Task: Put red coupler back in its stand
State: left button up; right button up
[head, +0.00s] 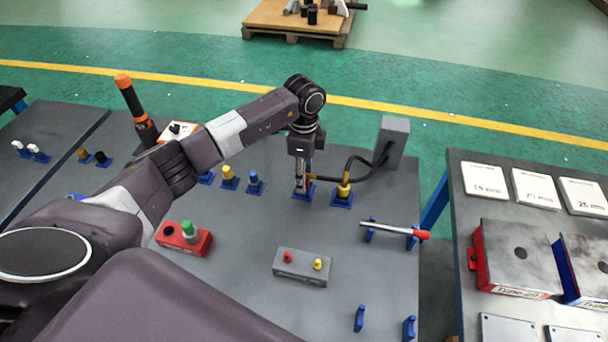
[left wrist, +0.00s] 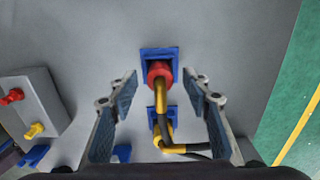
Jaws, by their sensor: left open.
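The red coupler (left wrist: 158,72) shows in the left wrist view, at a blue stand (left wrist: 158,52), with a yellow elbow on its near side. I cannot tell how deep it sits. My left gripper (left wrist: 159,82) is open, with one finger on each side of the red coupler and a gap to both. In the head view my left gripper (head: 303,184) points down over the blue stand (head: 302,196) and mostly hides the red coupler. My right gripper is not in view.
A yellow coupler (head: 344,188) stands in a neighbouring blue stand, with a black hose (head: 360,170) beside a grey post (head: 392,142). A red-tipped rod (head: 394,229) lies on blue holders. A grey button box (head: 302,267) stands nearer.

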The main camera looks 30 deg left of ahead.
pick_arm(q)
jog(key=shift+r+p, duration=1.55)
jog(key=shift+r, duration=0.65)
jog(key=shift+r, duration=0.15)
notch_tip(320, 180, up, 12)
jog(key=shift+f, duration=0.2)
